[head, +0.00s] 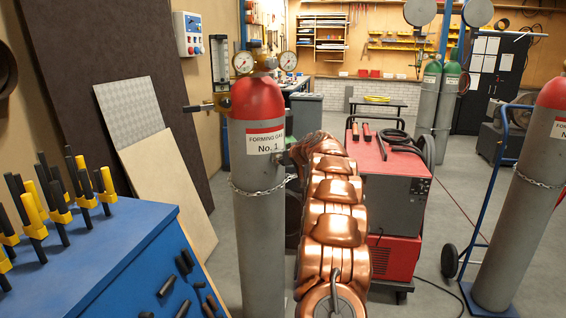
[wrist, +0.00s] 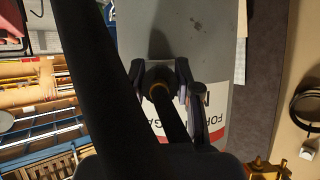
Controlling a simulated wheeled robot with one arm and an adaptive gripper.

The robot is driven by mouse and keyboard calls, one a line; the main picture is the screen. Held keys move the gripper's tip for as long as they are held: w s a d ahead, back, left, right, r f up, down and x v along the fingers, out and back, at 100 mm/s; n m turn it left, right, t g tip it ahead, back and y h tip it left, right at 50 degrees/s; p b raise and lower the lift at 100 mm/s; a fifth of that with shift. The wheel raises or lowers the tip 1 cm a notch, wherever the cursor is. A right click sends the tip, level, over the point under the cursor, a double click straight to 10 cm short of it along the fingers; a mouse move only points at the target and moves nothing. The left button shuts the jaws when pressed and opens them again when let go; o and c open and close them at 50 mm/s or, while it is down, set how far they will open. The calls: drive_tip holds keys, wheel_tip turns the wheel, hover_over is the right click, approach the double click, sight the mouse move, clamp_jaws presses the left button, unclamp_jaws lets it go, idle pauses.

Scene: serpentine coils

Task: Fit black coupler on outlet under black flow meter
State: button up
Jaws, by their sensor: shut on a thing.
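In the head view, a gas cylinder (head: 260,215) labelled Forming Gas No. 1 carries a regulator with two gauges. A dark-framed flow meter (head: 219,62) stands upright at its left, above a brass block and a fitting (head: 198,107) pointing left. In the wrist view, my gripper (wrist: 165,88) is shut on the black coupler (wrist: 157,74), which shows a brass-coloured ring. The cylinder (wrist: 218,60) and its inverted label are behind it. Brass fittings (wrist: 262,170) show at the lower right. My gripper is not clearly visible in the head view. The outlet's underside is not clear.
A blue cabinet (head: 95,265) with black and yellow tools stands at the left. Boards lean on the wall. A red welding machine (head: 385,170) is right of the cylinder, behind my copper-coloured arm. A long black bar or hose (wrist: 92,65) crosses the wrist view.

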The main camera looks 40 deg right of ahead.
clamp_jaws()
drive_tip(key=shift+s, duration=0.1)
drive_tip(key=shift+s+a+b, duration=0.2)
drive_tip(key=shift+s+b, duration=0.55)
drive_tip(key=shift+b, duration=0.1)
drive_tip(key=shift+s+a+b, duration=0.25)
drive_tip(key=shift+s+b, duration=0.45)
drive_tip(key=shift+b, duration=0.2)
drive_tip(key=shift+s+a+b, duration=0.2)
drive_tip(key=shift+s+b, duration=0.55)
drive_tip(key=shift+b, duration=0.1)
